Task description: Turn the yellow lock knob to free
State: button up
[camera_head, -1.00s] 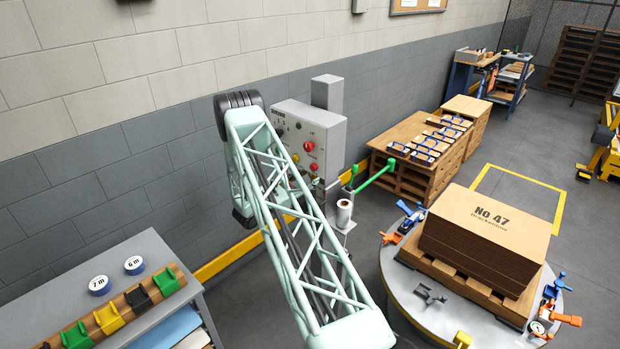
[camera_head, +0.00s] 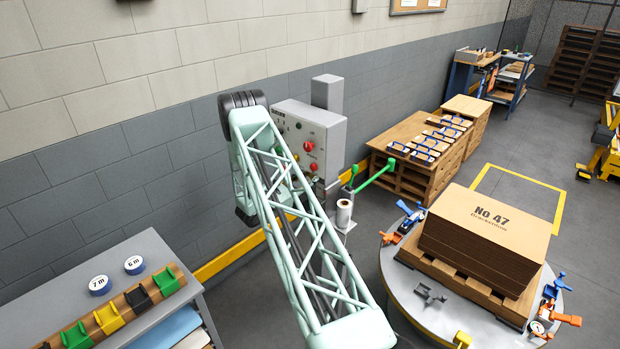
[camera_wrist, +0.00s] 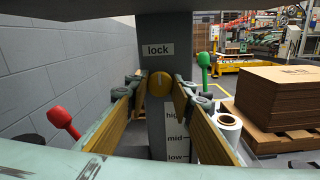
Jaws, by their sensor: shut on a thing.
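The yellow lock knob (camera_wrist: 159,84) sits on a dark grey post (camera_wrist: 162,28) in the middle of the wrist view, just under a white "lock" label (camera_wrist: 158,49). My gripper (camera_wrist: 160,94) has one finger on each side of the knob and is shut on it. A scale with "high", "mid" and "low" marks (camera_wrist: 177,137) runs down the post below the knob. I cannot tell from the knob's round face how far it is turned. In the head view, my arm hides the knob and gripper.
A red-knobbed lever (camera_wrist: 62,119) stands left of the post and a green-knobbed lever (camera_wrist: 204,62) right of it. A white roll (camera_head: 344,212) is close by on the right. A control box (camera_head: 308,140) stands by the wall. A cardboard stack (camera_head: 484,236) lies on a round table (camera_head: 408,291).

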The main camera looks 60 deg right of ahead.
jog(key=shift+f+m+b, duration=0.15)
jog(key=shift+m+b, duration=0.25)
jog(key=shift+b, duration=0.25)
jog(key=m+b, duration=0.3)
jog(key=b, duration=0.1)
jog(key=m+b, duration=0.6)
jog(key=b, duration=0.1)
jog(key=m+b, duration=0.4)
jog(key=b, duration=0.1)
jog(key=shift+m, duration=0.3)
jog(key=shift+m+b, duration=0.55)
jog(key=shift+m, duration=1.15)
jog(key=o, duration=0.9)
